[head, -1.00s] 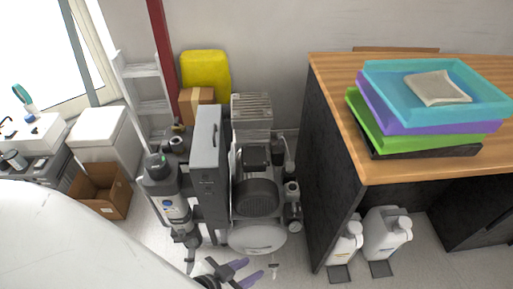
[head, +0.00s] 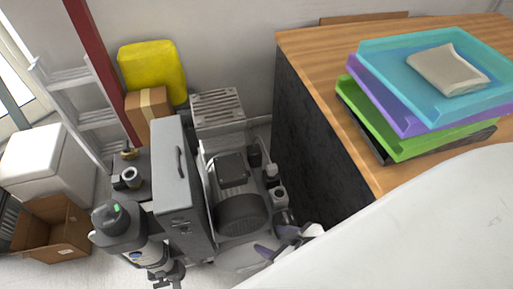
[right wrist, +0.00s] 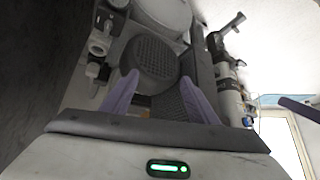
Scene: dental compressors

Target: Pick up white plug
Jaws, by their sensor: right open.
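I cannot clearly make out a white plug in any view. Small pale fittings (head: 271,171) stand along the right side of the grey compressor (head: 238,214) in the head view; I cannot tell if one is the plug. My right gripper (head: 272,250) is at the compressor's front right corner, with its purple fingers apart. In the right wrist view the gripper (right wrist: 159,78) is open and empty before the round ribbed motor cover (right wrist: 149,65). A pale fitting (right wrist: 95,69) lies left of the fingers there. My left gripper is not in view.
A tall grey box (head: 173,180) and a dark cylinder unit (head: 130,232) stand left of the compressor. A wooden-topped desk (head: 310,65) with stacked trays (head: 430,75) closes in the right side. An open cardboard box (head: 52,228) sits at far left.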

